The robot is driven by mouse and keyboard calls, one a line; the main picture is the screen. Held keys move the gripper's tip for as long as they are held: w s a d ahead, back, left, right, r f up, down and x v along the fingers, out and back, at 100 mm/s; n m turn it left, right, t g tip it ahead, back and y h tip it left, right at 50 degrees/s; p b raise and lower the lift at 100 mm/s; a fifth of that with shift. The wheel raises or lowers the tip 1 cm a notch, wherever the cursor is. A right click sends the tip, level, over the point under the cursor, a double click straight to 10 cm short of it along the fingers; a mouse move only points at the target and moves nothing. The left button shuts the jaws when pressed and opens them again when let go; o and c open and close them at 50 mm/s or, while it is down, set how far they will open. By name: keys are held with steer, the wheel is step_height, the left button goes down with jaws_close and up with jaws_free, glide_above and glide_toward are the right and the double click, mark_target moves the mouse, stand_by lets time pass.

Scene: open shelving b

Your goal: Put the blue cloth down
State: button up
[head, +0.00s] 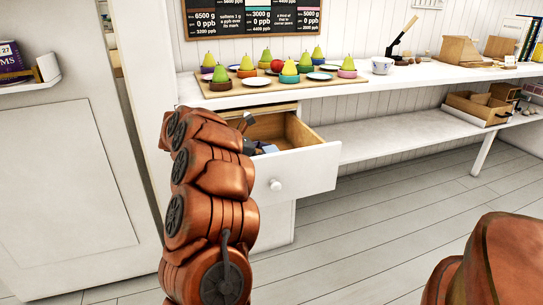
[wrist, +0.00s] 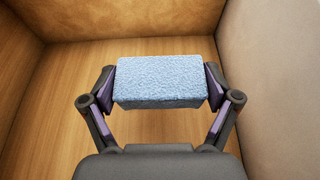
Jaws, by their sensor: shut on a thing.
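In the wrist view, the light blue cloth (wrist: 160,77) is a thick, fuzzy folded block. My gripper (wrist: 160,90) is shut on it, with a finger pressed against its left and right ends. The cloth is over the wooden bottom of the open drawer (wrist: 65,110); I cannot tell whether it touches the bottom. In the head view, the drawer (head: 315,168) is pulled out under the counter. There my gripper (head: 249,146) reaches into it, mostly hidden behind my arm, and a bit of the blue cloth (head: 269,149) shows.
The drawer's walls stand close on the left, back and right in the wrist view. On the counter (head: 400,77) above is a wooden board (head: 335,83) with several pears on coloured stands and some plates. A white cup (head: 381,66) stands to its right. A lower shelf (head: 390,140) is mostly clear.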

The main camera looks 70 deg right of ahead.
steer(key=shift+f+b, duration=0.3)
steer(key=shift+f, duration=0.05)
steer(key=o, duration=0.8)
steer(key=shift+c, duration=0.2)
steer(key=shift+o, duration=0.7)
steer(key=shift+a+f, duration=0.1)
steer(key=shift+f, duration=0.05)
steer(key=shift+r+p, duration=0.7)
steer(key=shift+p, duration=0.45)
steer(key=p+v, duration=0.2)
steer(key=v, duration=1)
steer(key=shift+r+p, duration=0.25)
steer(key=shift+p, duration=0.1)
